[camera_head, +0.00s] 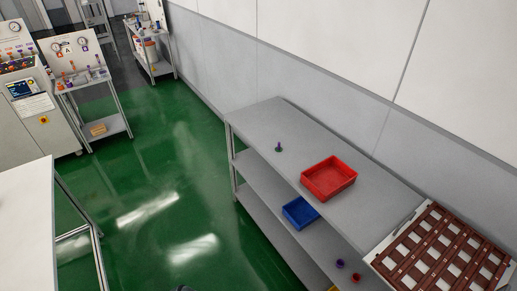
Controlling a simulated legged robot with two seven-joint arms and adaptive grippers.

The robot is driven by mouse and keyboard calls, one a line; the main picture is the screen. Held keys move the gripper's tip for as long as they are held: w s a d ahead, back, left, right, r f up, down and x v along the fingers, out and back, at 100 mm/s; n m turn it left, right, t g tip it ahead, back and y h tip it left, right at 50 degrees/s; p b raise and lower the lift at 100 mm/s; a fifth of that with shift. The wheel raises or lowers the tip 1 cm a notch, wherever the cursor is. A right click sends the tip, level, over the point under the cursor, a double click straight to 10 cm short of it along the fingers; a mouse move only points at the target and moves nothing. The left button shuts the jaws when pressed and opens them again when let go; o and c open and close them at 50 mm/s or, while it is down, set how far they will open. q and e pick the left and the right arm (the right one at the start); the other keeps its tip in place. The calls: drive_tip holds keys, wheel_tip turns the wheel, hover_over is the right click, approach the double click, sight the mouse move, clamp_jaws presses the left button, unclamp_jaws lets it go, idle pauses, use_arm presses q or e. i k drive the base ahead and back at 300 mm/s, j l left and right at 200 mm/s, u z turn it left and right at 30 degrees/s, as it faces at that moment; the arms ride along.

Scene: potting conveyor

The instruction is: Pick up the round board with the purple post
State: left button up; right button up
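A small round board with an upright purple post (279,148) stands on the top of a grey shelf unit (262,118), toward its far left end. The board is small and dark in this view. The grey surface around it is bare.
A red bin (329,178) sits right of the board on the shelf top. A blue bin (300,212) is on the shelf below. A brown slotted tray (440,250) is at lower right. A white table (25,230) stands at left. Green floor (165,190) between is clear.

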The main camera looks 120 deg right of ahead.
sight(278, 149)
drive_tip(key=z, duration=4.45)
drive_tip(key=i+j+z, duration=0.2)
drive_tip(key=z, duration=0.25)
drive_tip(key=i+j+z, duration=0.1)
drive_tip(key=j+z, duration=0.15)
drive_tip(key=z, duration=0.15)
drive_tip(key=i+j+z, duration=0.1)
drive_tip(key=j+z, duration=0.2)
drive_tip(key=z, duration=0.15)
